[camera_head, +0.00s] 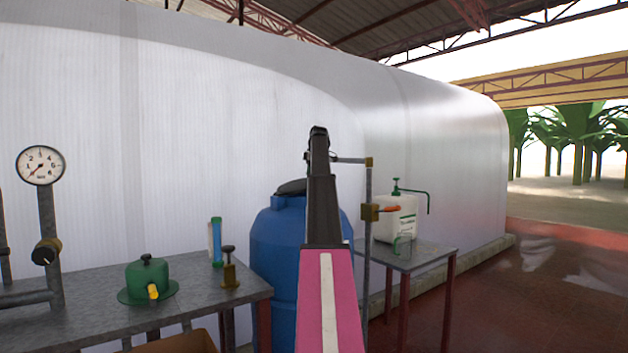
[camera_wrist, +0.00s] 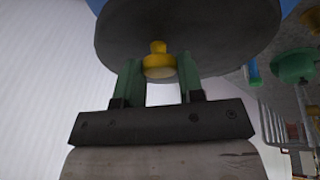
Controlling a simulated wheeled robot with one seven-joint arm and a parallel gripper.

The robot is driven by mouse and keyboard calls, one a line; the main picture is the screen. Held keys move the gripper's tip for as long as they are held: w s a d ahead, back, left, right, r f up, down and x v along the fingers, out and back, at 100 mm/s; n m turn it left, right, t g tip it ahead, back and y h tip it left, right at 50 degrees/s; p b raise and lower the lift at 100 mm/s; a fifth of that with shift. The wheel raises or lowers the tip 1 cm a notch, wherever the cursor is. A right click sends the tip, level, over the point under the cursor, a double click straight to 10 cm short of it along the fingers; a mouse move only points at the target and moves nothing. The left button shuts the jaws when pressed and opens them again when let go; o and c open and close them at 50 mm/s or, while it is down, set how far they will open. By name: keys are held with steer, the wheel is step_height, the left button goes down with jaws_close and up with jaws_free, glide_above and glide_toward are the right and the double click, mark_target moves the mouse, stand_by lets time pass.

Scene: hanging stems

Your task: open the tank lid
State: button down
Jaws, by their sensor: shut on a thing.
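The blue tank (camera_head: 277,250) stands behind my arm, between two tables. Its dark grey lid (camera_head: 291,187) shows at the top left of the tank and looks tilted; my arm hides part of it. In the wrist view the round lid (camera_wrist: 225,45) fills the top middle, with a yellow knob (camera_wrist: 158,68) on its face. My gripper (camera_wrist: 158,62) has its green fingers on both sides of the knob and is shut on it. The gripper itself is hidden in the head view. Whether the lid is fully clear of the tank's mouth cannot be told.
The left table (camera_head: 200,290) holds a green lidded pot (camera_head: 147,275), a brass-coloured valve and a blue-and-white strip. A gauge (camera_head: 40,165) on pipes stands at left. The right table (camera_head: 425,258) bears a white canister (camera_head: 395,220). A pipe post (camera_head: 368,250) stands close right of my arm.

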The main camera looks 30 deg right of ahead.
mark_target(301, 184)
steer(key=s+a+r+n+t+h, duration=0.1)
steer(key=a+r+h, duration=0.45)
steer(key=a, duration=0.35)
steer(key=s+a+r+n+h, duration=0.1)
steer(key=a+r+h, duration=0.3)
steer(key=a+h, duration=0.3)
steer(key=a+f+n+t+h, duration=0.1)
steer(key=a+h, duration=0.3)
steer(key=a, duration=0.6)
steer(key=shift+a+f+t, duration=0.25)
steer(key=shift+f+t, duration=0.05)
steer(key=shift+f, duration=0.3)
steer(key=shift+h, duration=0.25)
steer(key=c, duration=0.8)
jaws_free()
steer(key=shift+o, duration=0.2)
